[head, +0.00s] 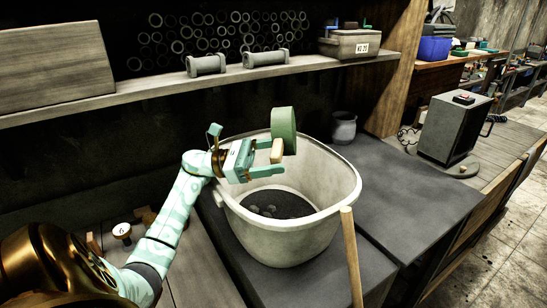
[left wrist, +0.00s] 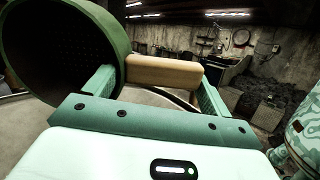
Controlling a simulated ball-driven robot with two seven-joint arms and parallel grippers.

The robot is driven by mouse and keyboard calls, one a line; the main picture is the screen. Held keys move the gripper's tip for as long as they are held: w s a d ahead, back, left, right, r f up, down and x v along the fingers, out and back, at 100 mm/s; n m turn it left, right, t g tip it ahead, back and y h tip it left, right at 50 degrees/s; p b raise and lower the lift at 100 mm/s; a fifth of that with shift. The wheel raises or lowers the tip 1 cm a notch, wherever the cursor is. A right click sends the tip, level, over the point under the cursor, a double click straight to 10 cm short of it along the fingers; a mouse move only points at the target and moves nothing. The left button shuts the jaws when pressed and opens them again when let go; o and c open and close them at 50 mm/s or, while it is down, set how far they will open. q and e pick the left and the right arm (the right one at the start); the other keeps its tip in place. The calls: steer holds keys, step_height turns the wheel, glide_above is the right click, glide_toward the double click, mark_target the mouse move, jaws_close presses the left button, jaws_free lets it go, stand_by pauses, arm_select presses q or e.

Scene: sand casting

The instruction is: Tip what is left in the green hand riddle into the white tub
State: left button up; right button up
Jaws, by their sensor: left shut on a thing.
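The green hand riddle (head: 284,130) is turned up on its edge above the far rim of the white tub (head: 335,225). My left gripper (head: 272,158) is shut on the riddle's wooden handle (head: 277,152). In the left wrist view, the riddle (left wrist: 117,28) is at the upper left, with its dark, perforated-looking inside showing, and the handle (left wrist: 165,70) lies between the fingers (left wrist: 155,85). I see no loose material in the riddle, but part of its inside is hidden. The tub holds dark sand (head: 270,203) with several lumps. My right gripper is not in view.
A wooden shaft (head: 351,255) stands up at the tub's front right. A grey pot (head: 343,127) is behind the tub. A shelf (head: 225,77) with cylinders and a box (head: 350,43) runs along the back.

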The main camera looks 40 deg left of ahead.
mark_target(274, 146)
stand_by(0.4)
arm_select(q)
steer(key=shift+r+g+y+p, duration=0.3)
steer(key=shift+r+y+p, duration=0.1)
steer(key=shift+y+p, duration=0.1)
step_height(274, 146, up, 3)
steer(key=g+y+p, duration=0.3)
steer(key=y+p, duration=0.1)
steer(key=g+y+p, duration=0.2)
steer(key=y+p, duration=0.1)
steer(key=p, duration=0.1)
steer(key=shift+r+g+y+p, duration=0.1)
steer(key=shift+g+y+p, duration=0.25)
steer(key=shift+g+y, duration=0.05)
steer(key=g+y+p, duration=0.1)
steer(key=y+p, duration=0.1)
steer(key=p, duration=0.3)
steer(key=r+g+y+p, duration=0.1)
steer(key=y+p, duration=0.1)
steer(key=p, duration=0.3)
steer(key=g+y+p, duration=0.1)
steer(key=g+p, duration=0.1)
steer(key=p, duration=0.2)
steer(key=shift+w+r+y+p, duration=0.15)
steer(key=shift+r+y+p, duration=0.2)
steer(key=shift+y+p, duration=0.05)
steer(key=shift+f+g+y+b, duration=0.35)
steer(key=shift+g+y, duration=0.15)
steer(key=shift+y, duration=0.1)
